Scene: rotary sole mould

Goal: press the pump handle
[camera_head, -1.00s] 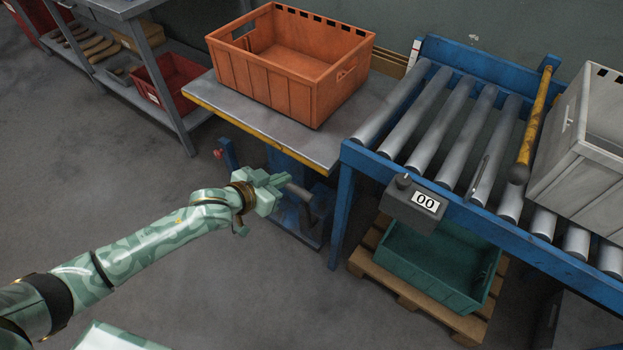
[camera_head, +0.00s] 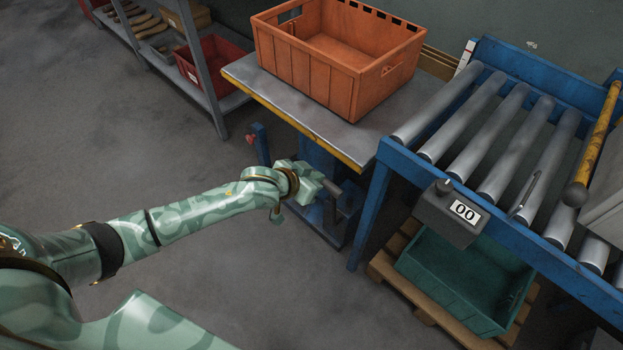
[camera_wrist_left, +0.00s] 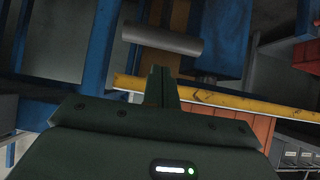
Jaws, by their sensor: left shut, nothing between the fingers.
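The pump handle is a dark grey bar (camera_head: 332,188) low on the blue lift table (camera_head: 317,155). In the left wrist view it is a grey cylinder (camera_wrist_left: 160,40) lying across the picture just beyond the fingertips. My left gripper (camera_head: 320,182) is beside the handle, close to its upper end. Its shut, empty fingers (camera_wrist_left: 162,75) show in the wrist view, apart from the cylinder in the picture; I cannot tell whether they touch it. Part of the handle's lower mount is hard to make out. My right gripper is not in view.
An orange crate (camera_head: 320,82) stands on the lift table's top, which has a yellow edge. A blue roller conveyor (camera_head: 480,140) with a counter box (camera_head: 450,213) stands at right. A green bin (camera_head: 460,280) is below it. Floor at left is clear.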

